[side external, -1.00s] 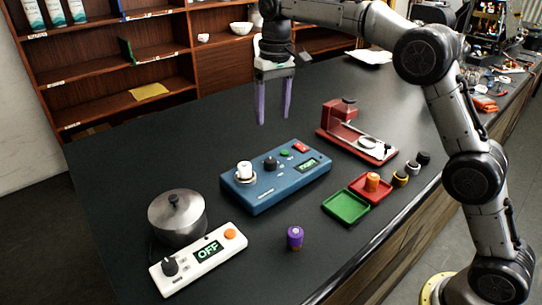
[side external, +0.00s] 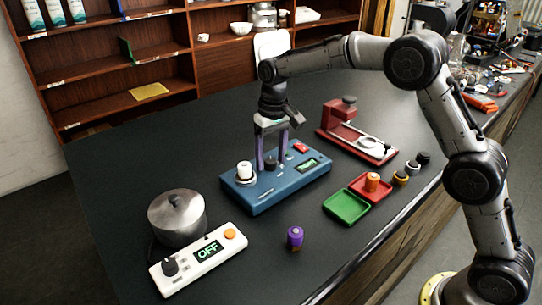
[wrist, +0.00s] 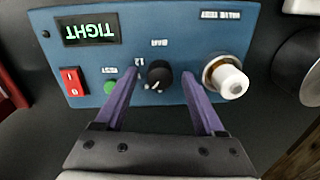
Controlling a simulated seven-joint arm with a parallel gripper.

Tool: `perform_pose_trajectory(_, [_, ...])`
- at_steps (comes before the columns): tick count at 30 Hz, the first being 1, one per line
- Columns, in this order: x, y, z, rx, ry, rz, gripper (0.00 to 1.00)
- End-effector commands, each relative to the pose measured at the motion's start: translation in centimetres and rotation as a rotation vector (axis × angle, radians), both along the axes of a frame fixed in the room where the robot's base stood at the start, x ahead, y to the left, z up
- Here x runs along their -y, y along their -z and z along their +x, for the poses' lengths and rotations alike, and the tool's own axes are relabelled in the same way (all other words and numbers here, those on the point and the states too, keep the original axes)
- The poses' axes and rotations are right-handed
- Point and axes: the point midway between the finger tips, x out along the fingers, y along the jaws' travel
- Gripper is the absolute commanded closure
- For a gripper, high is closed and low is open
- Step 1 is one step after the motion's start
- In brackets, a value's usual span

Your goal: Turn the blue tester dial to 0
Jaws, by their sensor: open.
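The blue tester (side external: 262,205) sits on the dark counter. Its black dial (wrist: 159,74) shows upside down in the wrist view, between my two purple fingers, with a small pale mark on its lower left edge. My gripper (wrist: 159,78) is open, with one finger on each side of the dial and a gap on both sides. In the side view my gripper (side external: 271,161) points down over the tester, and its fingers partly hide the dial.
On the tester are a white knob on a metal fitting (wrist: 227,80), a green button (wrist: 110,87), a red switch (wrist: 73,82) and a display reading TIGHT (wrist: 90,29). A red device (side external: 355,140) stands behind right. A pot (side external: 178,217) and white controller (side external: 200,262) stand front left.

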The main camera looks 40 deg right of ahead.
Motion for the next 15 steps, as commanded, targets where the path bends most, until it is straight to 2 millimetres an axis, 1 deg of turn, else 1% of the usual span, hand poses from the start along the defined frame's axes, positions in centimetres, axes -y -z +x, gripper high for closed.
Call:
perform_pose_trajectory(4, [0.01, 0.02, -0.01, -0.001, 0.0, 0.0, 0.29])
perform_pose_trajectory(5, [0.01, 0.01, -0.01, -0.001, 0.0, 0.0, 0.33])
perform_pose_trajectory(9, [0.02, 0.0, -0.01, -0.001, 0.0, 0.0, 0.58])
perform_pose_trajectory(11, [0.02, 0.0, -0.01, -0.001, 0.0, 0.0, 0.69])
perform_pose_trajectory(12, [0.02, -0.01, -0.01, -0.001, 0.0, 0.0, 0.76])
perform_pose_trajectory(14, [0.02, -0.01, -0.01, -0.001, 0.0, 0.0, 0.87])
perform_pose_trajectory(15, [0.02, -0.02, -0.01, -0.001, 0.0, 0.0, 0.94])
